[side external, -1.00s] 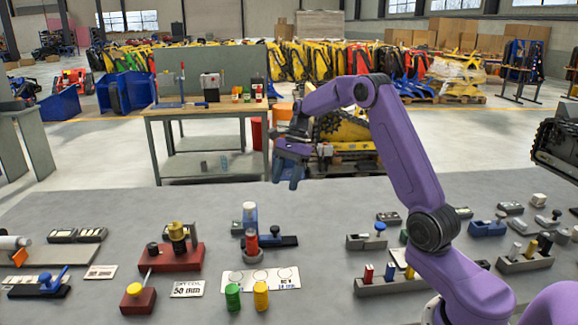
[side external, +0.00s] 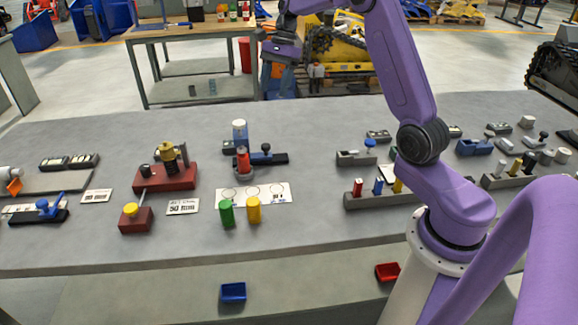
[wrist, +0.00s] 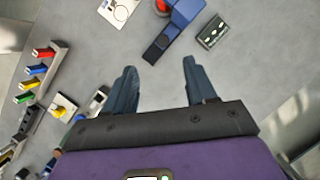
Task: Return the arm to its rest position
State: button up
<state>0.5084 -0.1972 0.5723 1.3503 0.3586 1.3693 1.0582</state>
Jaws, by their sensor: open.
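My gripper (side external: 280,82) hangs above the far edge of the grey table (side external: 330,115) in the side view, its blue fingers pointing down. In the wrist view my gripper (wrist: 160,82) shows two blue fingers apart with nothing between them. The purple arm is raised and bent at its elbow. Below and nearer the camera, a blue fixture (side external: 267,158) with a red cylinder (side external: 242,160) stands on the table. The same blue fixture (wrist: 172,32) shows at the top of the wrist view, beyond the fingers and apart from them.
A green cylinder (side external: 226,213) and a yellow cylinder (side external: 254,210) stand by a white card (side external: 277,192). A red fixture (side external: 176,177) is to the left. A rack (side external: 362,201) of coloured pieces is at right. Blue (side external: 233,292) and red (side external: 387,272) bins sit below the front edge.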

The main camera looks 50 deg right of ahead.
jog(key=s+a+r+n+g+h, duration=0.1)
jog(key=s+a+n+h, duration=0.2)
jog(key=s+a+n, duration=1.4)
jog(key=s+f+n, duration=0.2)
jog(key=s+n, duration=0.4)
jog(key=s, duration=0.4)
jog(key=s+a+f+n+t, duration=0.1)
jog(key=s+n, duration=0.5)
jog(key=s, duration=0.4)
jog(key=shift+f+h, duration=0.35)
jog(key=shift+h, duration=0.05)
